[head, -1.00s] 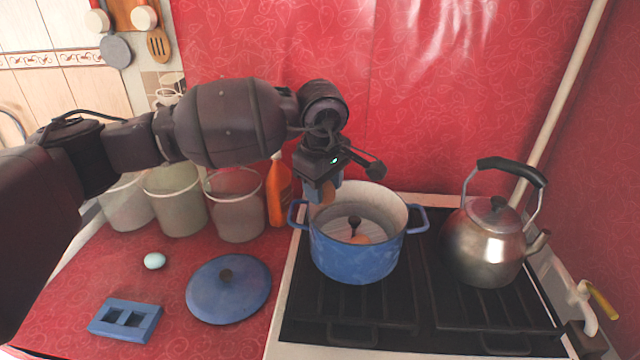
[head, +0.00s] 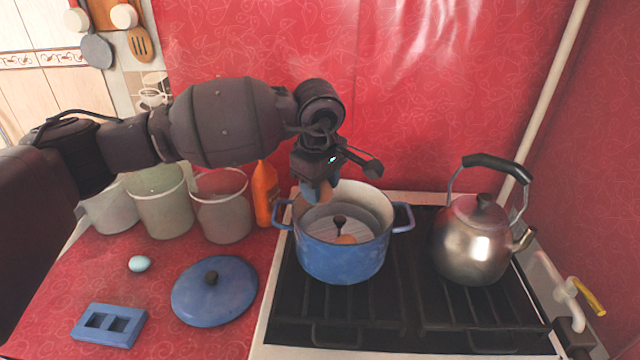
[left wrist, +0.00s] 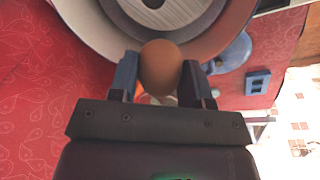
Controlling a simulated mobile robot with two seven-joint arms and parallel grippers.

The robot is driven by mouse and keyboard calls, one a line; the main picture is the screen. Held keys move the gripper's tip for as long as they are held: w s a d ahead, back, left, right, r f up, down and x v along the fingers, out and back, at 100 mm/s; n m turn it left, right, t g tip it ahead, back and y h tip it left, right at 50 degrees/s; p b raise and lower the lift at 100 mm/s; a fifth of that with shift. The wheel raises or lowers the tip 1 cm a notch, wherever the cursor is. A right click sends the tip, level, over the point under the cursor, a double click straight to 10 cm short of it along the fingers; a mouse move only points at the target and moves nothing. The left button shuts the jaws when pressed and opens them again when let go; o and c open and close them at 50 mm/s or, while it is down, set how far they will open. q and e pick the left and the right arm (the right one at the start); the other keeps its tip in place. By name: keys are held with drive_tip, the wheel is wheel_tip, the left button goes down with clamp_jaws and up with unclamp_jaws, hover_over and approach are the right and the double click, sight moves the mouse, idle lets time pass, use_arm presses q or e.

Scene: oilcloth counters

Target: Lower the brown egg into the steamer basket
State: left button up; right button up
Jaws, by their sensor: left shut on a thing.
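My left gripper (head: 318,192) is shut on a brown egg (head: 326,194), just above the back left rim of the blue pot (head: 340,265). In the left wrist view the egg (left wrist: 160,67) sits between the two fingertips, beside the pot's rim. The grey steamer basket (head: 365,222) lies inside the pot, with a dark-knobbed post at its centre. It also shows in the left wrist view (left wrist: 200,35). Another brown, egg-like thing (head: 346,239) lies in the basket by the post. My right gripper is in no view.
The pot stands on the black stove grate, with a steel kettle (head: 470,245) to its right. On the red counter at left are a blue lid (head: 235,295), a blue egg holder (head: 90,332) with square holes, and a pale blue egg (head: 139,264). An orange bottle (head: 264,190) and bins stand behind.

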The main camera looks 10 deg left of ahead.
use_arm(q)
drive_tip(key=shift+f, duration=0.15)
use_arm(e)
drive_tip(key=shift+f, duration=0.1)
use_arm(q)
drive_tip(key=shift+f+b, duration=1.1)
drive_tip(key=shift+f, duration=1.55)
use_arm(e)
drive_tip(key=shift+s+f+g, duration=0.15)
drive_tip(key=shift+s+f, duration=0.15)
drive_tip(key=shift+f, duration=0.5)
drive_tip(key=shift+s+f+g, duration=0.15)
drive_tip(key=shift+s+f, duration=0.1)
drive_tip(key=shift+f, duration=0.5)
use_arm(q)
drive_tip(key=shift+f, duration=0.5)
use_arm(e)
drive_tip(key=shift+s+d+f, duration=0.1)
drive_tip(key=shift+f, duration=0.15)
use_arm(q)
drive_tip(key=o, duration=0.7)
